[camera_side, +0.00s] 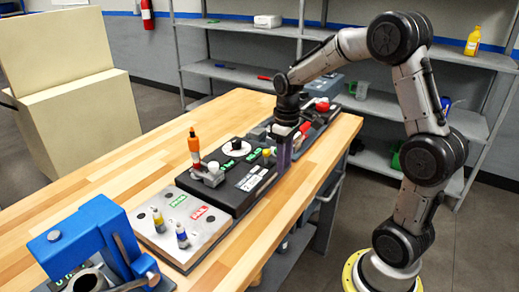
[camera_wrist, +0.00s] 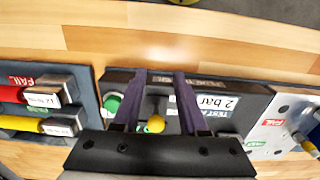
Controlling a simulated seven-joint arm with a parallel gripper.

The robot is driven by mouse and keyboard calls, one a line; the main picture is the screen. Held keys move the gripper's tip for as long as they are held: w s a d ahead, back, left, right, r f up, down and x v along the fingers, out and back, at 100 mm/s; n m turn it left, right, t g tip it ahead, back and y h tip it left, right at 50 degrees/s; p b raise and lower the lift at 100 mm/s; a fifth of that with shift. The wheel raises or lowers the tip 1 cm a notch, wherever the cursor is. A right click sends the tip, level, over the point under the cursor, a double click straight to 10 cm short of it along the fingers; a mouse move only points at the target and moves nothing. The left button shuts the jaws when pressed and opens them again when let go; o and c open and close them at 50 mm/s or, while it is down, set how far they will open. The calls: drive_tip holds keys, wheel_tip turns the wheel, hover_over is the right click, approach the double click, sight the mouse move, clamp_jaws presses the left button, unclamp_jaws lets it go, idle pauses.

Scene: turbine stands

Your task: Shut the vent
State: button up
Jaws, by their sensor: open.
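I cannot tell for certain which part is the vent. My gripper (camera_side: 284,158) points down over the stand's far right end. In the wrist view my gripper (camera_wrist: 160,80) has its two purple fingers apart, with nothing held. A green round part (camera_wrist: 112,104) is beside the left finger.
A blue clamp-like device (camera_side: 85,245) is at the near end. Bare wood (camera_side: 130,170) lies to the left.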

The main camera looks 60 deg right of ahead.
drive_tip(key=shift+r, duration=0.1)
wheel_tip(320, 180, up, 7)
idle(1.0)
drive_tip(key=s+a+r+n+t, duration=0.2)
drive_tip(key=s+a+r+t, duration=0.1)
drive_tip(key=s+a+r, duration=0.45)
drive_tip(key=s+a+f+m+t, duration=0.2)
drive_tip(key=s+a+f, duration=0.3)
drive_tip(key=s, duration=0.4)
drive_tip(key=shift+s+a+t, duration=0.2)
drive_tip(key=shift+a+t, duration=0.1)
drive_tip(key=shift+a, duration=0.45)
